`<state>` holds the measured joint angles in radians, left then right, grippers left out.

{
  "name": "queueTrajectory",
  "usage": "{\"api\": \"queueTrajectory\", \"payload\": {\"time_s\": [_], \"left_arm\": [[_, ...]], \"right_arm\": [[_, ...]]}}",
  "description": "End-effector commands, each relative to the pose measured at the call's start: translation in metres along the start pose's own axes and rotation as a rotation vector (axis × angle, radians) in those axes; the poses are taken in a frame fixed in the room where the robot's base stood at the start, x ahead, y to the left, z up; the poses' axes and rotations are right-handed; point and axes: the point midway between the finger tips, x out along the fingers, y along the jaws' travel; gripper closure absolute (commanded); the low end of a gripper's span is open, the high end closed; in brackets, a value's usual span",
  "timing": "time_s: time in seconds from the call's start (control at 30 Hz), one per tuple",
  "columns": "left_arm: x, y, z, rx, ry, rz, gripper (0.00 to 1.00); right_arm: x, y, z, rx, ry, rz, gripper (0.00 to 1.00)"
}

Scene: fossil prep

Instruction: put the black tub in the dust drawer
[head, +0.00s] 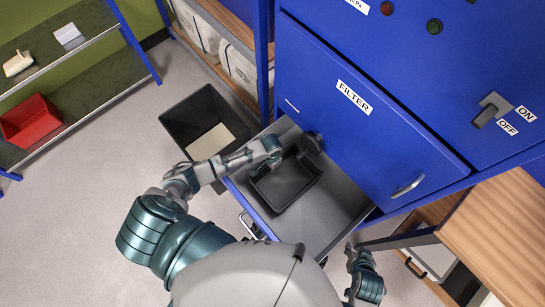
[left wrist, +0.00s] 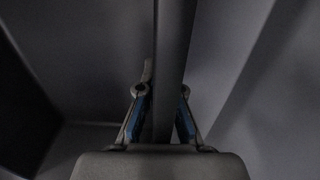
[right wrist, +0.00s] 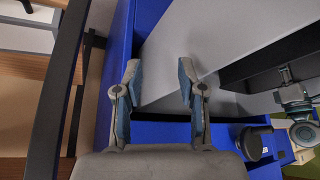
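The black tub (head: 285,185) is inside the open grey dust drawer (head: 335,205), upright or nearly so. I cannot tell whether it rests on the drawer floor. My left arm reaches over the drawer's left side, and its hand is at the tub's far rim; its fingertips are hidden in the head view. In the left wrist view my left gripper (left wrist: 160,115) has its fingers closed on the tub's thin dark wall (left wrist: 172,60). My right gripper (right wrist: 158,85) is open and empty, near the drawer's front right edge. The tub also shows in the right wrist view (right wrist: 265,58).
The blue filter cabinet (head: 340,110) stands directly behind the drawer. A dark bin (head: 190,115) is on the floor to the left. A wooden bench (head: 490,235) is at right. Shelves at far left hold a red bin (head: 30,122).

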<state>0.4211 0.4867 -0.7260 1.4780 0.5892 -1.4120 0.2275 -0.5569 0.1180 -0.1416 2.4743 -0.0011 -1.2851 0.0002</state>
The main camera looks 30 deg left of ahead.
Motion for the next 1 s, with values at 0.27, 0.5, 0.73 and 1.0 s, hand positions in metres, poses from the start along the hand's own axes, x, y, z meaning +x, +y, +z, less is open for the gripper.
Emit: {"api": "queueTrajectory", "payload": {"time_s": [0.27, 0.5, 0.73, 1.0], "left_arm": [[0.001, 0.000, 0.000, 0.000, 0.001, 0.000, 0.88], [0.001, 0.000, 0.000, 0.000, 0.000, 0.000, 0.69], [-0.004, 0.000, 0.000, 0.000, 0.001, -0.001, 0.69], [-0.052, -0.001, -0.002, 0.002, 0.006, -0.003, 0.69]], "right_arm": [[0.001, 0.000, -0.001, 0.000, 0.002, 0.000, 0.60], [0.001, 0.000, -0.001, 0.000, 0.001, 0.000, 0.60], [-0.001, 0.000, 0.000, 0.000, -0.011, 0.000, 0.60], [-0.023, 0.008, 0.052, 0.009, -0.278, 0.017, 0.60]]}}
